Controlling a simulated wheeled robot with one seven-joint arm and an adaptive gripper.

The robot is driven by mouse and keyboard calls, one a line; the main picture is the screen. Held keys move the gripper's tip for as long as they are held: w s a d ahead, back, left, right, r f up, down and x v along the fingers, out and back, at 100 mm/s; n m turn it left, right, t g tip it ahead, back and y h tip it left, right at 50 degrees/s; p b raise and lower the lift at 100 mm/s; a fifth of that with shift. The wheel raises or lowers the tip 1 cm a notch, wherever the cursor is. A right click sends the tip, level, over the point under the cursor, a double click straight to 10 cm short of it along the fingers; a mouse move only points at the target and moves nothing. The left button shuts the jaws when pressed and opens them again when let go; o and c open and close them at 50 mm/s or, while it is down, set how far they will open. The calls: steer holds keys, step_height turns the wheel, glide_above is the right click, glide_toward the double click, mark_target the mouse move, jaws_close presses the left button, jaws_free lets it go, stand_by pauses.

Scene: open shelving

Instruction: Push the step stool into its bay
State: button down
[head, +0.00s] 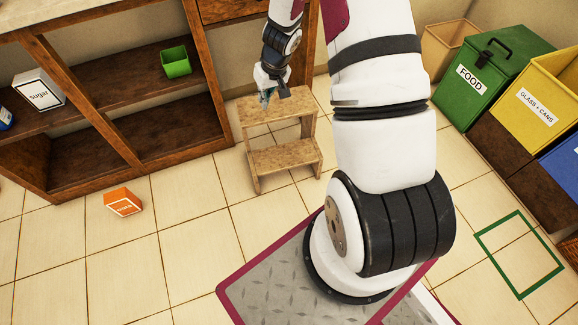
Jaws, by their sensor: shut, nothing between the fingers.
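The step stool (285,158) is a two-step wooden stool. It stands upright on the tiled floor, just right of the shelving's end panel, with its lower step facing me. My gripper (267,98) is shut and empty, at the stool's top step near its back left part. I cannot tell whether the fingertips touch the top. The bay around the stool's far side is partly hidden by my arm. A green square outline (519,254) is marked on the floor at the right.
Open shelving (215,75) at the left holds a sugar box (39,92) and a green container (176,62). An orange box (123,202) lies on the floor. A green FOOD bin (485,80) and a yellow bin (540,100) stand at the right.

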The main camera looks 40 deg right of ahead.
steer(key=s+d+f+g+b, duration=0.1)
steer(key=s+d+f+b, duration=0.15)
steer(key=f, duration=0.75)
steer(key=s+d+f+m+g+h+b, duration=0.15)
steer(key=s+f, duration=0.25)
steer(key=f, duration=0.7)
steer(key=s+d+f+g+y+b, duration=0.1)
steer(key=s+d+f+b, duration=0.2)
steer(key=f, duration=0.7)
step_height(320, 180, down, 10)
steer(key=w+b, duration=0.3)
steer(key=b, duration=0.1)
steer(key=shift+r+b, duration=0.15)
steer(key=shift+b, duration=0.15)
steer(key=shift+t+h, duration=0.25)
